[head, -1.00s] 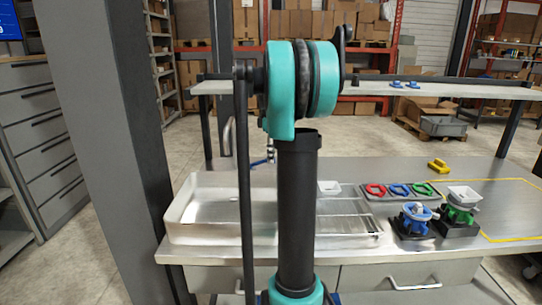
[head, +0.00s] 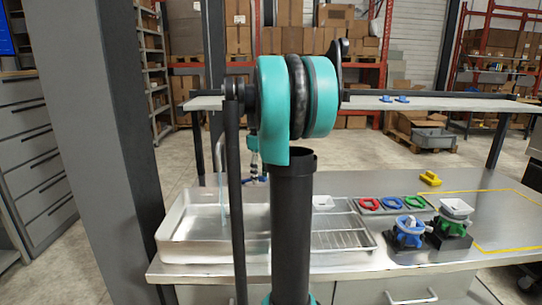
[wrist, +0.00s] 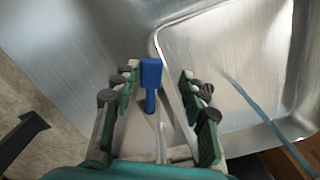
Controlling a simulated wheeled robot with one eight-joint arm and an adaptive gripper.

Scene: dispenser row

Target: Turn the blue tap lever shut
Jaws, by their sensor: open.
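The blue tap lever (wrist: 151,75) lies between the two fingers of my gripper (wrist: 159,80) in the wrist view. The fingers are open and stand apart on both sides of it; I cannot tell whether either touches. The curved tap spout (head: 219,150) stands to the left, partly behind my arm. A thin bluish stream (head: 225,190) runs from it down into the metal sink tray (head: 185,250).
Right of the sink tray are a grey holder with red, blue and green rings (head: 393,203), a blue dispenser (head: 408,235) and a green-and-white dispenser (head: 454,220). A yellow block (head: 430,178) lies farther back. A shelf (head: 430,105) crosses above the bench.

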